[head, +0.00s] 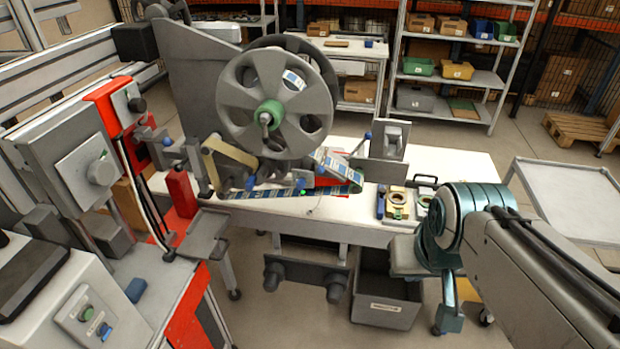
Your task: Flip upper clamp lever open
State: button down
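A grey reel (278,97) with a green hub (269,114) stands upright on the machine. A printed tape web (335,168) runs below it over the work table. A thin lever with a blue knob (367,136) rises at a slant right of the reel, beside a grey upright plate (389,139). Another blue-tipped part (168,142) sits left of the reel. I cannot tell for sure which is the upper clamp lever or how its clamp stands. My gripper (447,318) hangs low at the right, well away from both; its fingers are too unclear to read.
The white work table (465,165) carries small yellow and green fixtures (398,203) near its right front edge. A grey bin (386,298) stands on the floor below. A grey cart (570,190) is at the right. Shelves (455,75) with bins stand behind.

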aim_at(320, 169)
jog(key=z, duration=1.25)
jog(key=i, duration=0.4)
jog(key=u, duration=1.1)
